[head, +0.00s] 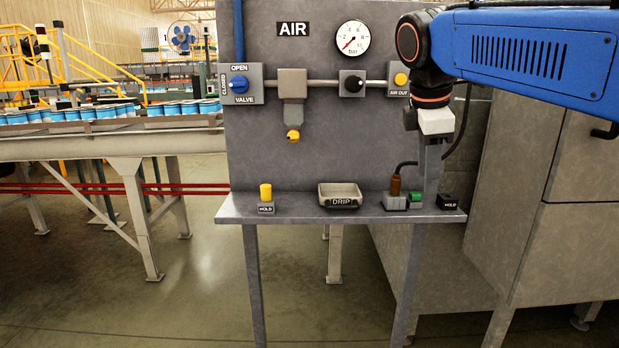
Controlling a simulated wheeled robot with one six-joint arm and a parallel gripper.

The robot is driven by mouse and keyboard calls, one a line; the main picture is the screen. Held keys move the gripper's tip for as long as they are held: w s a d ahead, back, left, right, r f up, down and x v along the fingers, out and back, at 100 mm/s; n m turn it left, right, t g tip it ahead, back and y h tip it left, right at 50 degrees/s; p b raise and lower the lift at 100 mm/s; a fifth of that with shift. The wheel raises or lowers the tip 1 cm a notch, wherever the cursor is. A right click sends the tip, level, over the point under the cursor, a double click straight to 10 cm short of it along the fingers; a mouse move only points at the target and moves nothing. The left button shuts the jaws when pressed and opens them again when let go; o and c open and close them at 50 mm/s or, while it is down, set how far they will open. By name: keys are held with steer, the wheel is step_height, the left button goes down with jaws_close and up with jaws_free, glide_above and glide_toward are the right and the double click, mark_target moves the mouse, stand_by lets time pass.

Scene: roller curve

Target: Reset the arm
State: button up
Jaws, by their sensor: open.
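My arm (540,60) reaches in from the upper right, blue with a black and orange wrist. My gripper (428,190) points straight down over the right end of the grey shelf (300,213). It is open, and I see nothing held in it. Its fingertips are close to a small green part (415,199) and a HOLD block (449,201); I cannot tell whether they touch either. Beside it, a brown plug with a black cable (395,186) stands in a grey block.
On the panel (330,120) are a blue valve (239,84), a gauge (353,38) and a yellow-tipped drain (293,135). The shelf holds a yellow peg (265,192) and a DRIP tray (341,202). A grey cabinet (530,190) stands right; a can conveyor (110,145) runs left.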

steer(key=s+d+f+m+t+y, duration=0.1)
steer(key=s+d+f+m, duration=0.1)
steer(key=s+f+m, duration=0.6)
steer(key=s+d+f+m+y, duration=0.1)
steer(key=s+d+f+m, duration=0.2)
steer(key=s+f+m, duration=0.5)
steer(key=s+f, duration=0.4)
steer(key=f, duration=0.8)
steer(key=shift+s+t, duration=0.3)
steer(key=shift+t, duration=0.1)
